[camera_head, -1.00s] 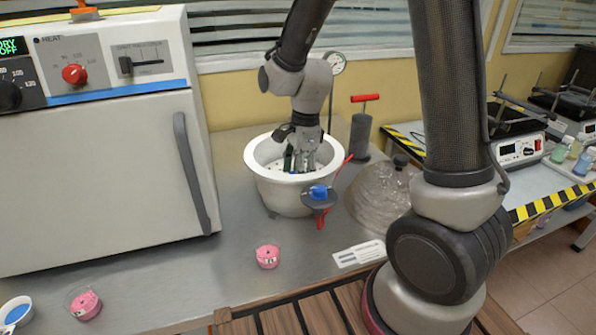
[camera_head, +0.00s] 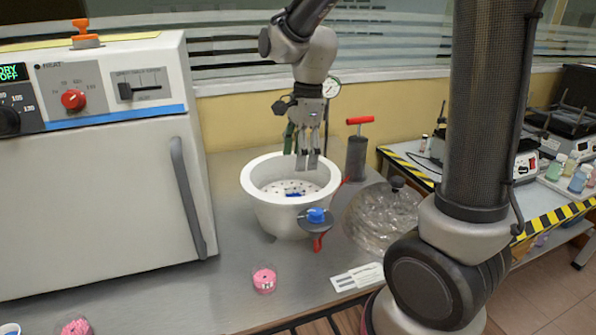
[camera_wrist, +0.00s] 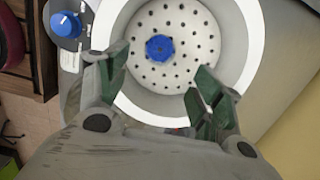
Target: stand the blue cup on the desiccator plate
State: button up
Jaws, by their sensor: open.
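The blue cup (camera_wrist: 159,47) stands on the white perforated desiccator plate (camera_wrist: 205,30), near its middle, in the wrist view. In the head view only a bit of the cup (camera_head: 294,194) shows on the plate (camera_head: 272,188), inside the white desiccator bowl (camera_head: 262,212). My gripper (camera_head: 307,166) is over the bowl, above the plate, with its fingers pointing down. In the wrist view my gripper (camera_wrist: 158,72) has its green-padded fingers spread wide, with nothing between the pads. The cup is apart from both fingers.
A blue-knobbed valve (camera_head: 316,215) sticks out from the bowl's front. A clear dome lid (camera_head: 383,217) lies to the right, with a red-handled pump (camera_head: 357,150) behind. A pink cup (camera_head: 264,279) stands in front on the bench. A large oven (camera_head: 100,190) fills the left.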

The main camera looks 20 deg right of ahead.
jog(key=s+d+r+n+t, duration=0.2)
jog(key=s+d+r+n, duration=0.2)
jog(key=s+d+n, duration=0.2)
jog(key=s+d+r+n+t+h, duration=0.1)
jog(key=s+d+r+n+t, duration=0.1)
jog(key=s+d+r+n, duration=0.2)
jog(key=s+d+n, duration=0.3)
jog(key=s+n, duration=0.4)
jog(key=s, duration=0.1)
jog(key=shift+s+d+n, duration=0.25)
jog(key=shift+s+n, duration=0.05)
